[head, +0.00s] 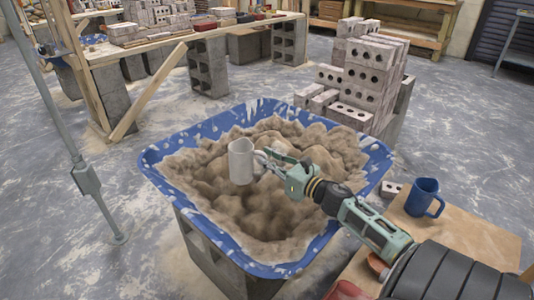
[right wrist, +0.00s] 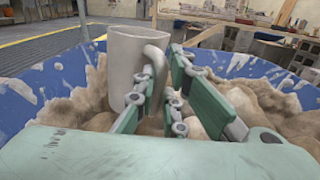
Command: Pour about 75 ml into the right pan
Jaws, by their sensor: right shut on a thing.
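A light grey mug (head: 241,163) is held over the blue tub (head: 157,178), which is filled with lumpy brown sand-like material. My right gripper (head: 266,162) is shut on the mug's handle side. The mug looks roughly upright, and its contents cannot be seen. In the right wrist view the mug (right wrist: 128,70) stands left of the fingers (right wrist: 163,78), with its handle between them. No pan can be clearly made out; reddish rounded objects (head: 347,291) at the bottom edge are mostly cut off or behind my arm. My left gripper is not in view.
A blue mug (head: 424,198) stands on a wooden board (head: 480,240) at the right. The tub rests on grey blocks (head: 210,262). Stacked bricks (head: 368,75) stand behind it. A grey metal post (head: 85,180) rises at the left. Bare floor lies between post and tub.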

